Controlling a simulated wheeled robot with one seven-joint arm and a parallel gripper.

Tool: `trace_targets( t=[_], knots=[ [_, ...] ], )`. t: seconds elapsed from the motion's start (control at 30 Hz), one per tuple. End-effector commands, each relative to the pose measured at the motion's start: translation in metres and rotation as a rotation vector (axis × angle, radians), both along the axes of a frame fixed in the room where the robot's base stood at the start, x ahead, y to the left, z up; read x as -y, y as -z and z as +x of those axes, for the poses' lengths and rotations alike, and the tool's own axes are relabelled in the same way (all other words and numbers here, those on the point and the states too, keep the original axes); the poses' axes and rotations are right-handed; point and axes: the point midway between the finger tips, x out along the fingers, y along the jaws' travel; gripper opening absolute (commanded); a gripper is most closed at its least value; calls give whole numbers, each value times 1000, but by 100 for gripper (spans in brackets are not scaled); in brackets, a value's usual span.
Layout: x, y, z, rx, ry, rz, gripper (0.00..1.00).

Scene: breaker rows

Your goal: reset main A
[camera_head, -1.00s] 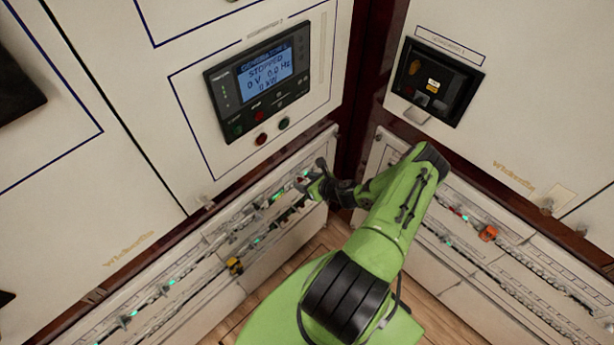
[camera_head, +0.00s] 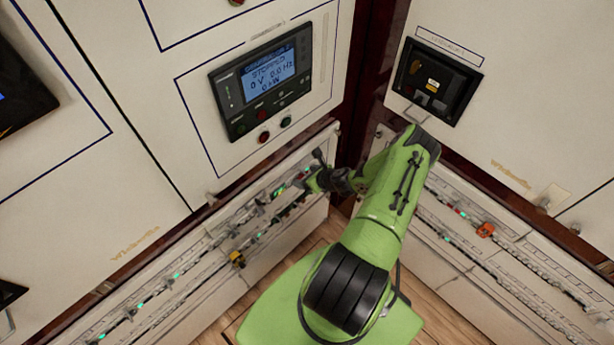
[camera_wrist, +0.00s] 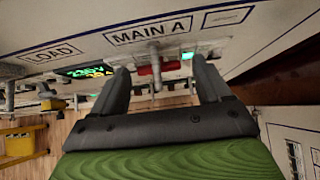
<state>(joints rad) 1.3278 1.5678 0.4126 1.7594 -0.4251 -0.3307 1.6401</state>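The MAIN A label (camera_wrist: 148,32) is on the pale panel at the top of the wrist view. Just below it a grey lever (camera_wrist: 155,66) sticks out, with a red patch (camera_wrist: 144,70) beside it and a lit green light (camera_wrist: 187,57) to its right. My gripper (camera_wrist: 160,68) is open, its two dark fingers apart on either side of the lever. I cannot tell whether either finger touches it. In the head view my gripper (camera_head: 314,172) is at the right end of the left cabinet's upper breaker row, covering that end.
The LOAD label (camera_wrist: 53,54) and a green-and-yellow readout (camera_wrist: 86,71) lie left of MAIN A. A generator display (camera_head: 268,78) reads STOPPED. The right cabinet (camera_head: 520,150) stands close to my arm.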

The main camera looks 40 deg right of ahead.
Motion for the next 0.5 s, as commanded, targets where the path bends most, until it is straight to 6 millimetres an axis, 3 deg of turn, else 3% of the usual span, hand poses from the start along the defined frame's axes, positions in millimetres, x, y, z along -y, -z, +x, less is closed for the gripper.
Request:
trace_targets(
  t=[0.33, 0.5],
  knots=[
    [0, -5, -5, 0, -1, 1, 79],
    [2, -32, -34, 0, 3, 0, 79]
  ],
)
